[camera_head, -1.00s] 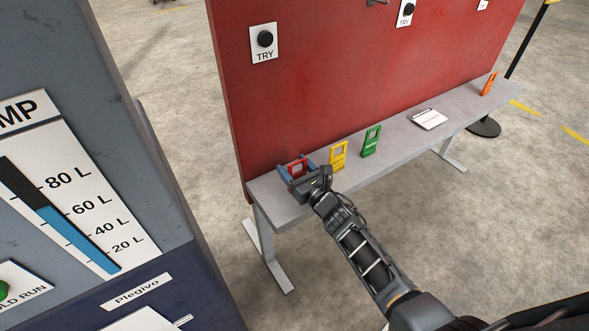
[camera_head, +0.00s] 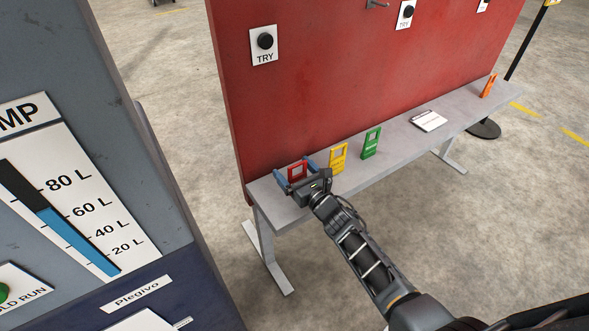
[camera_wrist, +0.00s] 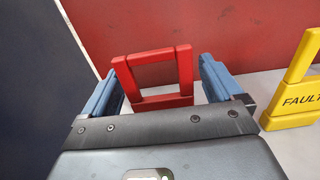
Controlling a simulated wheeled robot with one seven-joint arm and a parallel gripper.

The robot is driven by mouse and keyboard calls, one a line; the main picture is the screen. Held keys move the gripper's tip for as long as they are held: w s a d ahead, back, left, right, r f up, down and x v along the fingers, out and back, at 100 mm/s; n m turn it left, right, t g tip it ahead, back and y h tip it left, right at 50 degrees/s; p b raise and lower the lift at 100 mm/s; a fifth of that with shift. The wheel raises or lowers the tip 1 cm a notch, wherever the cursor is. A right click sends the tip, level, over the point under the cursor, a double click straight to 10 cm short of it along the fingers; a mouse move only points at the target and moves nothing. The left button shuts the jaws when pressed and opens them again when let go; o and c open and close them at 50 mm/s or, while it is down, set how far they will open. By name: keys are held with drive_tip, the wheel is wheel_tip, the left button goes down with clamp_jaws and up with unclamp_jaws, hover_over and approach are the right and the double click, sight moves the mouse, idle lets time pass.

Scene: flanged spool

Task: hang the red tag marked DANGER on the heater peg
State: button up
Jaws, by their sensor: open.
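The red tag (camera_head: 297,171) stands upright at the left end of the grey bench; its marking cannot be read here. In the wrist view the red tag (camera_wrist: 155,80) shows as a frame with a square window, its lower part hidden behind the gripper body. My gripper (camera_head: 295,167) is open, its two blue fingers on either side of the tag. In the wrist view there is a gap between the tag and the right finger of my gripper (camera_wrist: 160,80), and a narrower one at the left. A metal peg (camera_head: 377,4) sticks out of the red panel at the top; its label is out of view.
A yellow tag (camera_head: 338,158), a green tag (camera_head: 371,143), a clipboard (camera_head: 429,121) and an orange tag (camera_head: 488,86) stand or lie along the bench (camera_head: 400,143). The red panel (camera_head: 330,70) rises behind. A grey cabinet (camera_head: 110,110) is at left.

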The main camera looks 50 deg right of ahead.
drive_tip(key=b+v, duration=0.1)
drive_tip(key=v, duration=0.5)
drive_tip(key=shift+s+d+f, duration=0.15)
drive_tip(key=shift+s, duration=0.75)
